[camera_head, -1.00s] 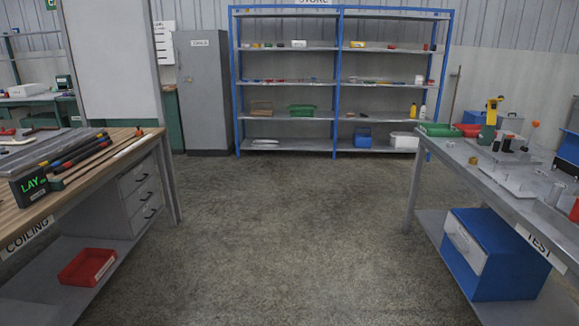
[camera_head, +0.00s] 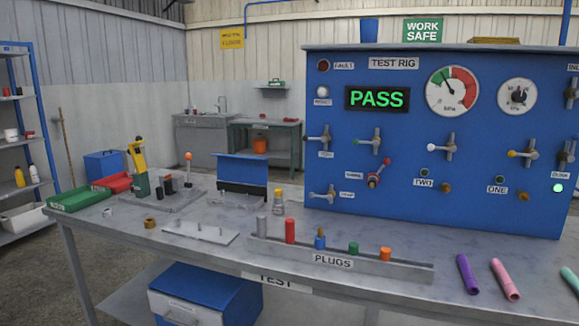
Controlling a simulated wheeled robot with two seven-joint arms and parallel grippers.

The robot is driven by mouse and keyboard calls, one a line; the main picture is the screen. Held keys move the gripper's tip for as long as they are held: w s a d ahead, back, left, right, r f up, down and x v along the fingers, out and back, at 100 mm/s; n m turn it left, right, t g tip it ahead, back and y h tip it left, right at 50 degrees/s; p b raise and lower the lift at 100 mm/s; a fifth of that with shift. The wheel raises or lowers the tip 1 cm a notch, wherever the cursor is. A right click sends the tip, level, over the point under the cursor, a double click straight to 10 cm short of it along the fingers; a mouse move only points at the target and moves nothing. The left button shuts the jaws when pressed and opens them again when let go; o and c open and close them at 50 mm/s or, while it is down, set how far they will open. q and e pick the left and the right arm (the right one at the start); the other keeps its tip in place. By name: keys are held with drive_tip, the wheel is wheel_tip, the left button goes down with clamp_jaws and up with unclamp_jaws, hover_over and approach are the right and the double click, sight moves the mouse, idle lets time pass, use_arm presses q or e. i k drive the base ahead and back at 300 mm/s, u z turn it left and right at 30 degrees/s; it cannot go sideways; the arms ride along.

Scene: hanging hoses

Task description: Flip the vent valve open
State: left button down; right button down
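The blue test rig panel (camera_head: 400,215) stands on the test bench at the right. It carries several valves with small labels too blurred to read surely, so I cannot tell which is the vent valve. A grey-handled valve (camera_head: 331,193) sits at the lower left of the panel, beside a small label. A red-knobbed lever (camera_head: 376,175) sits above and right of it, tilted. A green-tipped valve (camera_head: 376,140), a white-tipped valve (camera_head: 449,146) and a yellow-tipped valve (camera_head: 530,152) sit in the upper row. Neither gripper is in view.
The PASS display (camera_head: 377,98) glows green. A plug rack (camera_head: 335,263) holding several coloured plugs lies along the bench front. Purple (camera_head: 467,274) and pink (camera_head: 504,279) tubes lie at the right front. A clamp fixture (camera_head: 140,168) and trays stand at the left.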

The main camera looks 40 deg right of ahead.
sight(324, 139)
drive_tip(key=z, duration=0.75)
drive_tip(key=i, duration=0.75)
drive_tip(key=z, duration=1.15)
drive_tip(key=i, duration=0.25)
drive_tip(key=u, duration=0.15)
